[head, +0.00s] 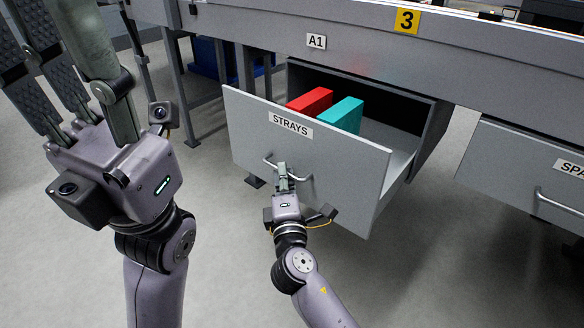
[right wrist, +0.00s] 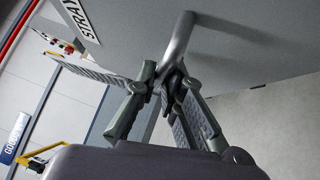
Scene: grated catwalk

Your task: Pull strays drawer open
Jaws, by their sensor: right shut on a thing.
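The strays drawer (head: 250,135) is a grey drawer labelled STRAYS, hanging under the bench and pulled well out, its inside showing. A red block (head: 311,101) and a teal block (head: 342,114) stand inside it. Its bar handle (head: 268,161) is on the front panel and shows large in the right wrist view (right wrist: 179,38). My right gripper (head: 284,177) is shut on the handle, its fingers (right wrist: 170,85) around the bar. My left gripper (head: 58,35) is raised at the left, close to the camera, fingers spread and empty, apart from the drawer.
The grey bench edge (head: 365,45) runs above, with an A1 label and a yellow 3 sign (head: 407,20). A second closed drawer (head: 520,165), its label partly cut off, is at the right. The floor (head: 440,270) in front is clear.

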